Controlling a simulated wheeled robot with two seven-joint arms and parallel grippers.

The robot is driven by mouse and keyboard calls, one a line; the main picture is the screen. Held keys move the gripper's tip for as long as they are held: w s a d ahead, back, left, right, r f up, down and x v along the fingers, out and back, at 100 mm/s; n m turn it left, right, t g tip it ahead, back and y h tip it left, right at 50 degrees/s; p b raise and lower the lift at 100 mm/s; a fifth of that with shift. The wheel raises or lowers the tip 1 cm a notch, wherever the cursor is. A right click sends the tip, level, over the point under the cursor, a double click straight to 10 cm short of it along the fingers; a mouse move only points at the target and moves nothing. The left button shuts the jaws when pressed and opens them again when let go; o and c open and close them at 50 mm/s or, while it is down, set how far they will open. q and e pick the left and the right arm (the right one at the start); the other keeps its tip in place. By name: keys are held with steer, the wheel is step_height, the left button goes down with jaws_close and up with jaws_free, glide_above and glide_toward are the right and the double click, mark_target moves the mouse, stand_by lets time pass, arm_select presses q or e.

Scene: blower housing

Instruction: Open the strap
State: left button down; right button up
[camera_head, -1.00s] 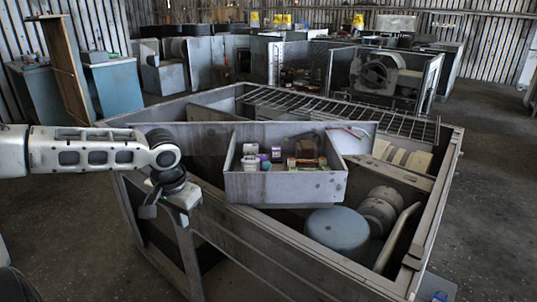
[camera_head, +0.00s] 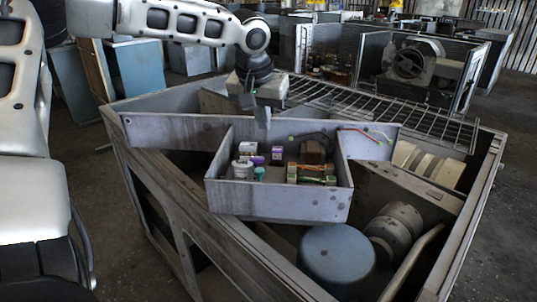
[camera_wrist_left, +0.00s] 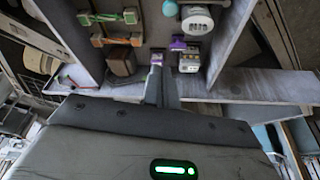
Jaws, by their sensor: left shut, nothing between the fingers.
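I cannot make out a strap for certain in either view. The blower housing (camera_head: 190,205) is a large open metal frame. An open grey box (camera_head: 272,202) with small electrical parts sits across its top. My left gripper (camera_head: 262,117) is shut and empty, pointing down just behind the box, close to the long metal plate (camera_head: 170,130) there. In the left wrist view its closed fingers (camera_wrist_left: 162,88) overlap the box's back edge, beside the small parts; I cannot tell whether they touch anything. My right gripper is not in view.
A round blue-grey drum (camera_head: 337,256) and a motor (camera_head: 395,230) lie in the front right bay. Thin coloured wires (camera_head: 365,134) stick up near the plate. Blue cabinets (camera_head: 140,75) stand behind left.

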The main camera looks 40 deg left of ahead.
arm_select(q)
steer(key=x, duration=0.9)
steer(key=shift+a+f+b, duration=0.1)
steer(key=shift+f+b, duration=0.2)
steer(key=shift+f, duration=0.2)
steer(key=shift+s+d, duration=0.2)
steer(key=shift+s, duration=0.3)
steer(key=shift+s+d, duration=0.2)
steer(key=shift+s, duration=0.35)
steer(key=shift+s+d, duration=0.15)
steer(key=shift+s, duration=0.2)
steer(key=shift+s+d+p, duration=0.15)
steer(key=shift+s+p, duration=0.15)
steer(key=shift+s, duration=0.1)
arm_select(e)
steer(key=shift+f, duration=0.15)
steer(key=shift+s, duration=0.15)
